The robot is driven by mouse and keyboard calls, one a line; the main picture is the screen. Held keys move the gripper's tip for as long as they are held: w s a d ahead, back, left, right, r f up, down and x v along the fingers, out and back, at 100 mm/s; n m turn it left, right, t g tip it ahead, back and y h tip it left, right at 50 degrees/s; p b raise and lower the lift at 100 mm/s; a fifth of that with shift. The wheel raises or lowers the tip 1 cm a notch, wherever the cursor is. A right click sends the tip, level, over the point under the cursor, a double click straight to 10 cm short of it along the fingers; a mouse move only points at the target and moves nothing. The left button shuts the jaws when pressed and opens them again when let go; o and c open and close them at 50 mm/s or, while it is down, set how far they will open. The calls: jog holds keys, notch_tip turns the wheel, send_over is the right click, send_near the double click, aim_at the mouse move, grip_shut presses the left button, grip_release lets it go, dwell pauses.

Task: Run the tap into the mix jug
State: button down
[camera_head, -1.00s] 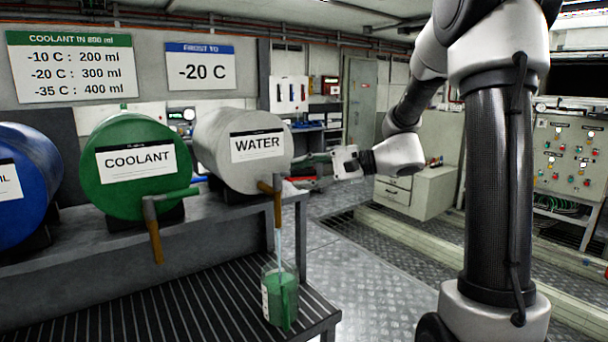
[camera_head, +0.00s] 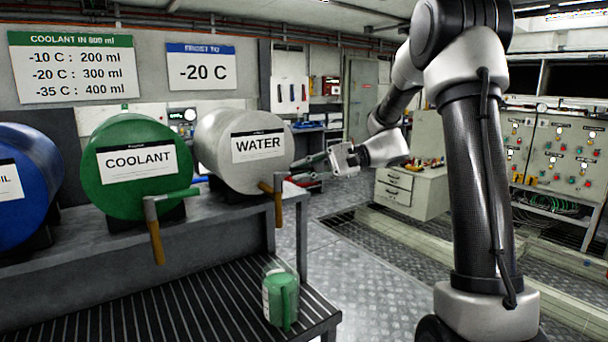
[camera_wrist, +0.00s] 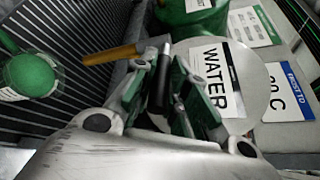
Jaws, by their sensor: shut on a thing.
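The mix jug (camera_head: 281,300) stands upright on the ribbed lower shelf, below the water tap, with green liquid in it. It also shows in the wrist view (camera_wrist: 30,78). The white water barrel (camera_head: 222,165) has a tap with a brown spout (camera_head: 278,205) pointing down over the jug. No stream shows from it now. My gripper (camera_head: 312,170) is beside the water barrel's right front. In the wrist view its green fingers (camera_wrist: 166,75) are closed around a dark lever (camera_wrist: 158,90), which looks like the water tap's handle. The exact contact is partly hidden.
A green coolant barrel (camera_head: 138,165) with its own tap (camera_head: 155,235) stands to the left, then a blue barrel (camera_head: 28,175). Signs read coolant amounts in 800 ml (camera_head: 72,65) and frost to -20 C (camera_head: 200,68). The floor right of the bench is clear.

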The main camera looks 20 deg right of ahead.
jog(key=shift+w+a+n+g, duration=0.1)
jog(key=shift+w+n+g, duration=0.35)
jog(key=shift+n+g, duration=0.55)
jog(key=c, duration=1.4)
grip_release()
jog(key=v, duration=1.2)
jog(key=shift+w+f, duration=0.1)
jog(key=shift+w, duration=0.05)
